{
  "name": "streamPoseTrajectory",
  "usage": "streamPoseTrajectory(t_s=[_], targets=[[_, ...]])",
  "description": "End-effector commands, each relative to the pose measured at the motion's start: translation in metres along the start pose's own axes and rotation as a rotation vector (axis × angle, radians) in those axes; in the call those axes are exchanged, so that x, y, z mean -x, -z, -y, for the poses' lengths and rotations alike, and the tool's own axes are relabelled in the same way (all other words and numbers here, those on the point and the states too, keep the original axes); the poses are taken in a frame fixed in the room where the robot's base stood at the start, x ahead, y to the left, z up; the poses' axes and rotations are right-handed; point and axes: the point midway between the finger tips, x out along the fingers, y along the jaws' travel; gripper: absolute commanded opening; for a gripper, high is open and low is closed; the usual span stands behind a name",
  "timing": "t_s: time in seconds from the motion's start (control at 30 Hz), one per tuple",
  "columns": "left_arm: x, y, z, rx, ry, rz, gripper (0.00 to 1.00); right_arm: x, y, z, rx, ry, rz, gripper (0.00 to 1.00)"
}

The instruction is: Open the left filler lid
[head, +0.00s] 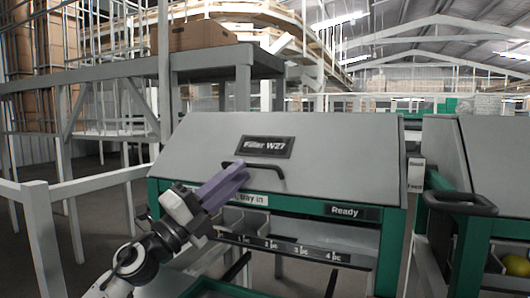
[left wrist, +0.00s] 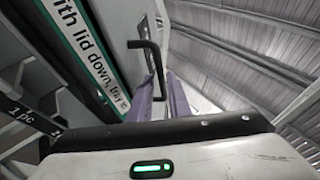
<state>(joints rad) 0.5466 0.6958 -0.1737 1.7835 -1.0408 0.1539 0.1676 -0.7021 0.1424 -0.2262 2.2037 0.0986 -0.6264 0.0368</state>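The left filler lid (head: 290,135) is a grey sloping panel marked "Filler W27", and it is down. Its black bar handle (head: 268,172) sits near the lower edge. My left gripper (head: 236,174) has purple fingers and reaches up from the lower left to the handle's left part. In the left wrist view the fingers (left wrist: 162,95) are apart, and the black handle (left wrist: 153,60) runs down into the gap between them. I cannot tell whether they touch it. My right gripper is not in view.
Under the lid is a green frame (head: 395,230) with a "Ready" display (head: 352,212) and numbered bays. A second filler with a grey lid (head: 500,150) and black handle (head: 460,203) stands close on the right. A pale railing (head: 95,182) is at the left.

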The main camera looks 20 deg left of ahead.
Motion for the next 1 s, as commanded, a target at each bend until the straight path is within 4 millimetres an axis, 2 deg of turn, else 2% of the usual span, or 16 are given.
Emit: streamPoseTrajectory(t_s=[0.03,0.2,0.43,0.6,0.83,0.87,0.97,1.0], targets=[[-0.011,-0.001,0.003,0.000,0.004,0.000,0.17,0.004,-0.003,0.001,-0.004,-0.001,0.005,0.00],[-0.042,0.000,0.002,0.000,0.003,-0.001,0.17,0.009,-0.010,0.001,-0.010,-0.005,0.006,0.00],[-0.073,0.000,0.001,0.001,0.002,0.000,0.17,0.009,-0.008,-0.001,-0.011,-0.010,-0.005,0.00],[-0.081,0.000,0.000,0.000,0.001,-0.001,0.17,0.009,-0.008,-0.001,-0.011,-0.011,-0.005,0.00],[-0.082,0.001,0.000,0.000,0.000,-0.001,0.17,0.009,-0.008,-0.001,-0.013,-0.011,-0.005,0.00],[-0.082,0.001,0.000,0.000,0.000,-0.001,0.15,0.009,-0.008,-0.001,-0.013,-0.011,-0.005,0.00],[-0.082,0.001,0.000,0.000,0.000,-0.001,0.00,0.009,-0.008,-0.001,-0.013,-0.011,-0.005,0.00],[-0.082,0.001,0.000,0.000,0.000,-0.001,0.00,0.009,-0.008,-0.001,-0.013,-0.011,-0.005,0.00]])
